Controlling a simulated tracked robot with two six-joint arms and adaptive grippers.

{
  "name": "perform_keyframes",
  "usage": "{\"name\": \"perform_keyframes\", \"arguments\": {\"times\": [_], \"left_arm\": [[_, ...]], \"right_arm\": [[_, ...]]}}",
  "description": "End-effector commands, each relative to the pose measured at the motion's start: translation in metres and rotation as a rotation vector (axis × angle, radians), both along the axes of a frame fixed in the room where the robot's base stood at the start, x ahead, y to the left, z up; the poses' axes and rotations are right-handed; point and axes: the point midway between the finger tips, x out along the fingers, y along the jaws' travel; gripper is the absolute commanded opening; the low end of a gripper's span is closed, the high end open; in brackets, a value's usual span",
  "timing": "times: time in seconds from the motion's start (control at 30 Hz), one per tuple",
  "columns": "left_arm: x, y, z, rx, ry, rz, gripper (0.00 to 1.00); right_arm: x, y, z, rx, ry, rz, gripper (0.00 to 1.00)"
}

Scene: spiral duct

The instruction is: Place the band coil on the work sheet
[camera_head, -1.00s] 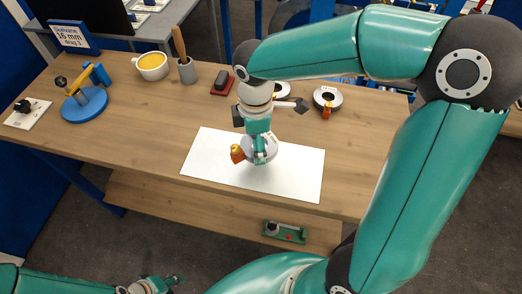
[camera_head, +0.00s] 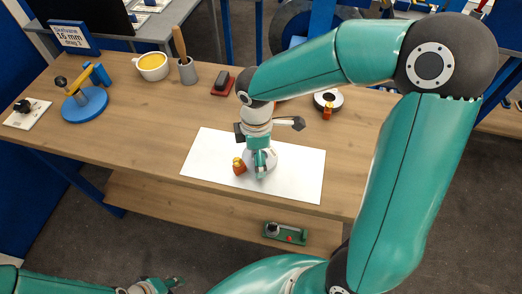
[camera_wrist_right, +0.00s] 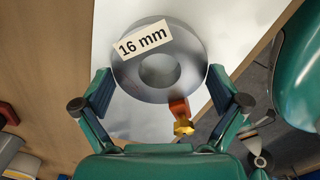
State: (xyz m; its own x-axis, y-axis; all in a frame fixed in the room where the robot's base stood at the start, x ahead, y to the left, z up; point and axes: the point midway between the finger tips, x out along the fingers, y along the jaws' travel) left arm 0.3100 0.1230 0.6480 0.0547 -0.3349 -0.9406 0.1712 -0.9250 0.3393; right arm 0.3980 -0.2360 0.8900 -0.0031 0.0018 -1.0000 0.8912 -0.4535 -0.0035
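The band coil (camera_wrist_right: 160,85) is a grey metal ring with a "16 mm" label and an orange-yellow clip on its edge. In the head view the coil (camera_head: 270,158) is low at the middle of the white work sheet (camera_head: 215,160), partly hidden by my right gripper (camera_head: 260,170). In the wrist view the fingers of my right gripper (camera_wrist_right: 160,75) are at opposite sides of the coil and appear to touch its rim. Whether the coil's underside rests on the sheet cannot be told. My left gripper (camera_head: 172,284) is at the bottom edge, away from the table, its opening unclear.
Another coil (camera_head: 334,97) with an orange clip lies behind the sheet to the right. A yellow-filled cup (camera_head: 151,67), grey pot (camera_head: 188,72), red-black block (camera_head: 222,82), blue stand (camera_head: 84,104) and sign (camera_head: 75,36) stand farther back. A green device (camera_head: 285,233) lies on the lower shelf.

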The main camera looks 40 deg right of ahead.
Motion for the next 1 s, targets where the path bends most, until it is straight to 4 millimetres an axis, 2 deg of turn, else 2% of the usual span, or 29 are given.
{"name": "perform_keyframes", "arguments": {"times": [0.27, 0.47, 1.0], "left_arm": [[0.0, 0.0, 0.0, 0.0, 0.0, 0.0, 0.4], [0.0, 0.0, 0.003, 0.0, 0.0, 0.0, 0.4], [0.0, 0.0, 0.01, 0.0, 0.0, 0.0, 0.4]], "right_arm": [[0.0, 0.0, 0.0, 0.0, 0.0, -0.001, 1.0], [0.001, 0.0, 0.011, -0.001, -0.002, -0.001, 1.0], [0.001, 0.0, 0.108, 0.0, -0.004, -0.001, 1.0]]}}
